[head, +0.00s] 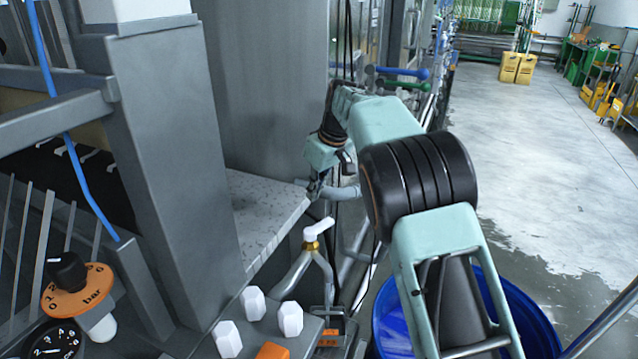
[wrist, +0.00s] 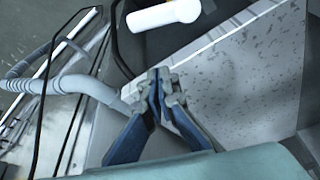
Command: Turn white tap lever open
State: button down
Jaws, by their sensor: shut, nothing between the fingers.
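The white tap lever (head: 319,229) sits on a brass-coloured tap fitting (head: 311,246) above a forked grey pipe, right of the speckled ledge. In the wrist view the white lever (wrist: 163,14) lies at the top edge, beyond my fingertips and apart from them. My gripper (wrist: 158,76) is shut and empty, its blue-grey fingers together over the ledge's edge. In the head view my gripper (head: 316,188) is small and partly hidden by my wrist, above the lever. The tap body is not clear in the wrist view.
The speckled ledge (head: 262,205) and a grey metal post (head: 165,170) stand left of the tap. Grey hoses (wrist: 62,85) run left of my fingers. A blue barrel (head: 393,325) stands below my arm. White knobs (head: 290,318) are at the front. Open floor lies right.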

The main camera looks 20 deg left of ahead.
aim_at(319, 228)
jog(key=shift+s+d+f+p, duration=0.15)
jog(key=shift+d+f+p, duration=0.15)
jog(key=shift+f, duration=0.6)
jog(key=shift+s+d+f+p, duration=0.15)
jog(key=shift+d+f+p, duration=0.15)
jog(key=shift+f, duration=0.65)
jog(key=shift+s+d+f+p, duration=0.2)
jog(key=shift+d+f, duration=0.2)
jog(key=shift+f, duration=0.5)
